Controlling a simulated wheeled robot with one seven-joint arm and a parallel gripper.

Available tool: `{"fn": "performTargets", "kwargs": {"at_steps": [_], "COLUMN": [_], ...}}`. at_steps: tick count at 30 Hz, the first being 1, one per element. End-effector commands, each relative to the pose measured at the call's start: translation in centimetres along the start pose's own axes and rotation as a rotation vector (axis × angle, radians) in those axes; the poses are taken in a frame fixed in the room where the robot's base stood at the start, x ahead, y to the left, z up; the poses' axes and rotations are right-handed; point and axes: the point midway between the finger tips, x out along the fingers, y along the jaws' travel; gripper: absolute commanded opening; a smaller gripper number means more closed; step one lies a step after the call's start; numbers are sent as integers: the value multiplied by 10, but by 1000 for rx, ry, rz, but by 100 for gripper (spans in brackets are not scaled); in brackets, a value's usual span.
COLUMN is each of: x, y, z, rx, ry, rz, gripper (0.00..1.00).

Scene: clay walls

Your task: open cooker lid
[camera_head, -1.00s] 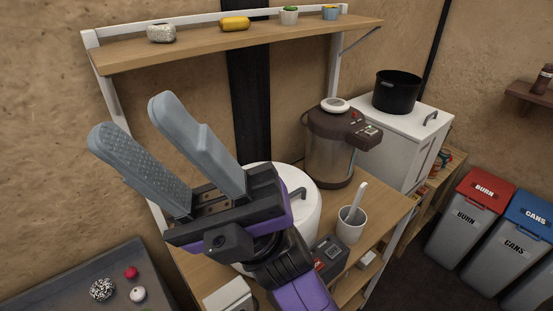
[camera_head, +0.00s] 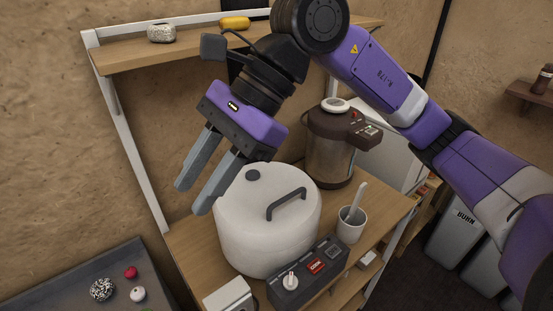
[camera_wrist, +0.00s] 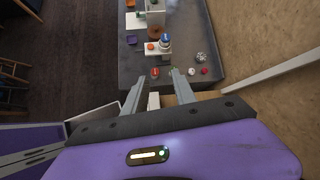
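The cooker (camera_head: 262,238) is a big round white pot on the wooden shelf unit in the head view. Its white lid (camera_head: 248,196) is on, with a dark bar handle (camera_head: 287,203) on top and a small dark knob near the back. A dark control box (camera_head: 308,270) with a dial and a red label sits at its front. My gripper (camera_head: 189,199) hangs at the upper left of the cooker, fingers pointing down and left. It is open and empty, apart from the handle. In the wrist view the two fingers (camera_wrist: 157,87) are spread with nothing between them.
A brown hot-water pot (camera_head: 330,145) stands behind right of the cooker, a white cup with a spoon (camera_head: 351,224) at its right. An upper shelf (camera_head: 130,55) runs behind my arm. A dark counter (camera_head: 75,280) with small items lies at lower left.

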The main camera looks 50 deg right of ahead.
Motion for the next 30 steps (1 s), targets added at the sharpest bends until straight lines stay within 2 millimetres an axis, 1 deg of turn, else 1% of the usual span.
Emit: {"fn": "performTargets", "kwargs": {"at_steps": [1,2,3,5,6,9,12,14,16,19,27,30], "x": [-12,-20,-30,-47,-58,-83,-100,-105,-106,-100,-68,-59], "y": [-8,-11,-16,-20,-22,-25,-26,-26,-26,-27,-30,-32], "z": [-25,-39,-57,-82,-96,-122,-138,-144,-148,-154,-180,-188], "rx": [0,0,1,6,11,22,31,35,37,38,37,37], "ry": [120,186,271,387,455,592,676,703,719,719,716,716], "rz": [-30,-45,-62,-81,-92,-110,-118,-121,-120,-120,-118,-119], "gripper": [33,33,33,33,33,33,33,33,33,33,33,33]}}
